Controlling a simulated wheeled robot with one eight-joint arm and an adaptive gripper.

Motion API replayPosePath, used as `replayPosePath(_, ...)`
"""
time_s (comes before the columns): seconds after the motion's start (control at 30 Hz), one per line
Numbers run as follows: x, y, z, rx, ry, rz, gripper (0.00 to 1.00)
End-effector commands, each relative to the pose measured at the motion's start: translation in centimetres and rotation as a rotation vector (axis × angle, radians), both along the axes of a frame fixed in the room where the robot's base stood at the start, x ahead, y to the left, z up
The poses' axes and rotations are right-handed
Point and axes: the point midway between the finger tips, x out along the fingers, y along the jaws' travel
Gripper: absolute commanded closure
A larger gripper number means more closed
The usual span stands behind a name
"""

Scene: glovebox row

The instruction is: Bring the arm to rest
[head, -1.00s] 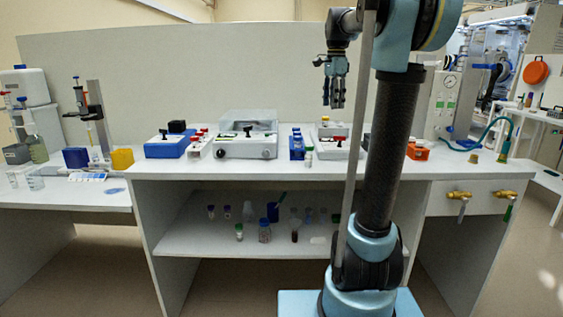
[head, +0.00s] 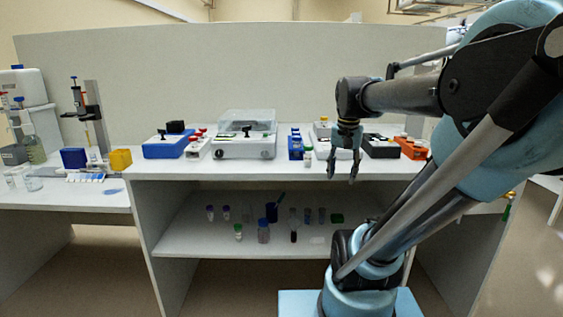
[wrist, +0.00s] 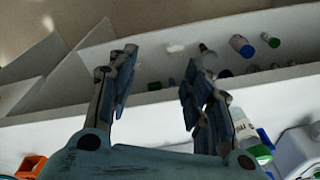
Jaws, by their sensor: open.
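My gripper (head: 343,170) hangs from my bent arm in the head view, in front of the bench's front edge at its right part. Its fingers point down and stand apart with nothing between them. In the wrist view my gripper (wrist: 158,65) also shows open and empty, its fingers over the bench edge and the shelf below. My arm folds out to the right and covers the right end of the bench in the head view.
The bench (head: 230,174) carries a blue device (head: 165,148), a clear-lidded instrument (head: 245,140), a blue rack (head: 296,148), a white-labelled bottle (head: 308,157) close to my gripper and an orange rack (head: 411,149). Several vials stand on the lower shelf (head: 200,240).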

Motion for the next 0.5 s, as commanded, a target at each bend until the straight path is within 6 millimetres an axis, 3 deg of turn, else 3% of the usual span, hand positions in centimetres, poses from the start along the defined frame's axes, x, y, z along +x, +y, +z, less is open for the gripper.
replayPosePath(0.1,-3.2,0.0,-4.0,-0.017,-0.017,0.119,0.54)
replayPosePath(0.3,-7.5,0.0,-10.3,-0.048,-0.042,0.311,0.54)
replayPosePath(0.5,-9.9,0.0,-14.3,-0.071,-0.057,0.431,0.54)
